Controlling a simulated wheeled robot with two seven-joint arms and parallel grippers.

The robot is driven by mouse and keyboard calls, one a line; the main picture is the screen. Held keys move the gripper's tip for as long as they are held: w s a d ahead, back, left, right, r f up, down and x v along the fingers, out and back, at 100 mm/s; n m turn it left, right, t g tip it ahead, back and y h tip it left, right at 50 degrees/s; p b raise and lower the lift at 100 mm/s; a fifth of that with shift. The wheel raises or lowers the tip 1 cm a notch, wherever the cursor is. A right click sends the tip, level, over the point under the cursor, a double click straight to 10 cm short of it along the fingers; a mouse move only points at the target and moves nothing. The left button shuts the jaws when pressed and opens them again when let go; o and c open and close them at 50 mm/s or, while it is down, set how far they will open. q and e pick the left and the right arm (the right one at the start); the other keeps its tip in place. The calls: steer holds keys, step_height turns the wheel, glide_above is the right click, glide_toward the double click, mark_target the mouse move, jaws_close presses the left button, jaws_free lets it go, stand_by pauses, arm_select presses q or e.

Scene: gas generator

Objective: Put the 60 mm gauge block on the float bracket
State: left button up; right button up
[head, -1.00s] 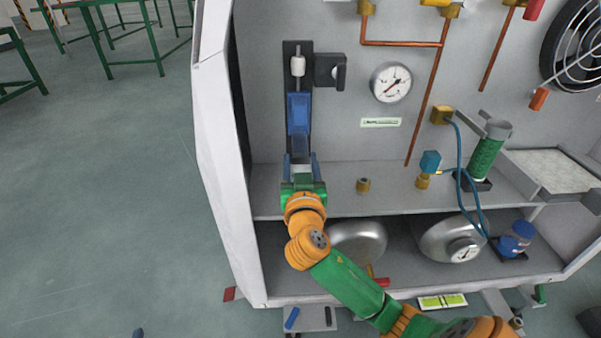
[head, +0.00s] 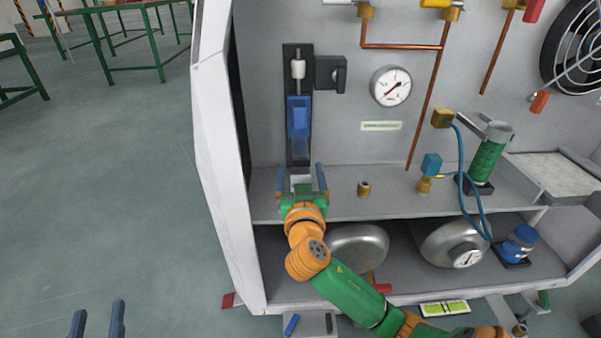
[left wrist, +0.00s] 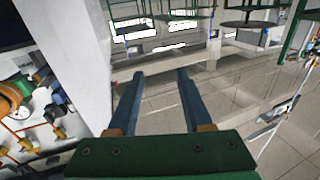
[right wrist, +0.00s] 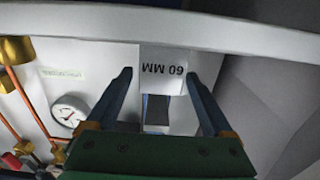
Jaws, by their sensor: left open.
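The pale gauge block marked 60 MM (right wrist: 163,68) stands between my right fingertips in the right wrist view, its label upside down there, with a gap on each side. In the head view its pale top (head: 301,180) shows at the lower end of the upright black rail. A blue part on that rail (head: 298,118) looks like the float bracket; I cannot tell whether the block rests on it. My right gripper (head: 302,182) is open around the block. My left gripper (head: 97,318) is open and empty over the floor at the lower left; it also shows in the left wrist view (left wrist: 160,80).
A shelf (head: 395,198) carries a brass fitting (head: 364,189) and a green cylinder (head: 486,160). A pressure gauge (head: 392,86) and copper pipes are on the back panel. The cabinet's white side wall (head: 222,180) stands left of my right gripper.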

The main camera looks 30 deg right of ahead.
mark_target(300, 177)
steer(key=p+v, duration=0.1)
steer(key=v, duration=0.6)
arm_select(q)
step_height(300, 177, down, 6)
steer(key=s+a+g+y, duration=0.1)
steer(key=g, duration=0.3)
steer(key=shift+f, duration=0.2)
arm_select(e)
steer(key=s+a+f+n+y, duration=0.2)
steer(key=a+f+n+y, duration=0.2)
steer(key=a+y, duration=0.2)
steer(key=s+a+f+n+g+y, duration=0.1)
steer(key=s+a+f+n+y, duration=0.2)
steer(key=a+f+n+y, duration=0.1)
steer(key=a+f+y, duration=0.1)
steer(key=a+y, duration=0.1)
steer(key=a, duration=0.1)
steer(key=shift+a+n+y, duration=0.3)
steer(key=shift+a+n, duration=0.1)
